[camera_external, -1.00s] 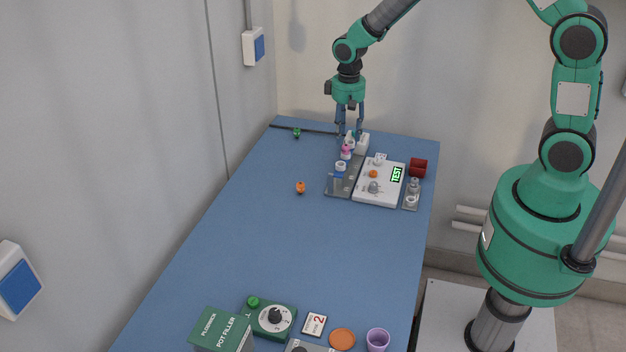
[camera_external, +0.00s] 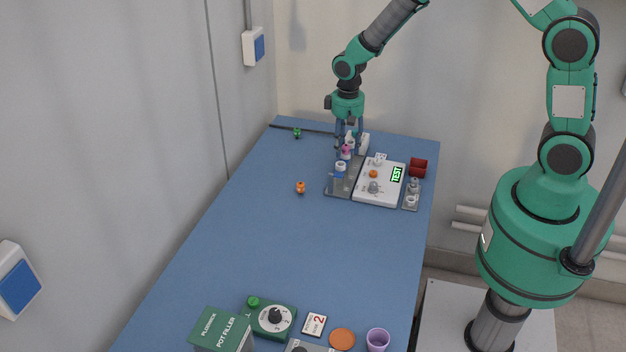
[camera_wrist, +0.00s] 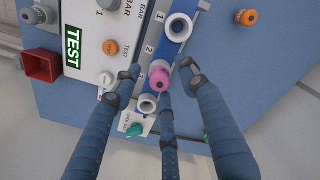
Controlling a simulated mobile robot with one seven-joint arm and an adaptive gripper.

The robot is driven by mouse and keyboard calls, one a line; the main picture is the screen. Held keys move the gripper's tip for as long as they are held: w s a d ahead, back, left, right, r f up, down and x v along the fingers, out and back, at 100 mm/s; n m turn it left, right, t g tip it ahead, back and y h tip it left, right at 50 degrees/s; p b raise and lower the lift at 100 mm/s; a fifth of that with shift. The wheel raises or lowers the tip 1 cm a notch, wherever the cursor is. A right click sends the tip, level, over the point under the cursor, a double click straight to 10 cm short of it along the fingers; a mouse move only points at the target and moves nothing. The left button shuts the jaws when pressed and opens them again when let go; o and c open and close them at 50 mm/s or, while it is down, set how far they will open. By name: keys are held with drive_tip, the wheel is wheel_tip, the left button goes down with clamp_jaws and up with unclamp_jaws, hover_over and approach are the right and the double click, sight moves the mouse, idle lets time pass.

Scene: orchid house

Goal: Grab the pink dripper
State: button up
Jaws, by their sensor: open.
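The pink dripper (camera_external: 346,151) stands on the grey rack (camera_external: 336,188) at the far end of the blue bench. In the wrist view the pink dripper (camera_wrist: 160,78) is near the middle, between two white-ringed pieces. My gripper (camera_external: 350,146) is low over the rack. Its fingers are spread, with fingertips left, right and below the dripper in the wrist view (camera_wrist: 162,80). The gripper is open and empty. I cannot tell whether any finger touches the dripper.
A white-ringed piece (camera_wrist: 178,27) and another (camera_wrist: 147,104) sit close on either side. The white TEST panel (camera_external: 379,187) adjoins the rack, with a red box (camera_external: 418,167) beyond. An orange piece (camera_external: 300,187) lies apart. The middle of the bench (camera_external: 310,240) is clear.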

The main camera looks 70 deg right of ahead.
sight(346, 145)
drive_tip(key=c, duration=0.9)
drive_tip(key=shift+c, duration=0.2)
drive_tip(key=shift+r, duration=0.75)
wheel_tip(346, 145, up, 2)
drive_tip(key=shift+r+p, duration=0.2)
drive_tip(key=shift+p, duration=0.15)
drive_tip(key=s+a+r, duration=0.1)
drive_tip(key=s+a, duration=0.3)
drive_tip(key=s, duration=1.1)
drive_tip(key=shift+s+p, duration=0.25)
drive_tip(key=shift+p, duration=0.15)
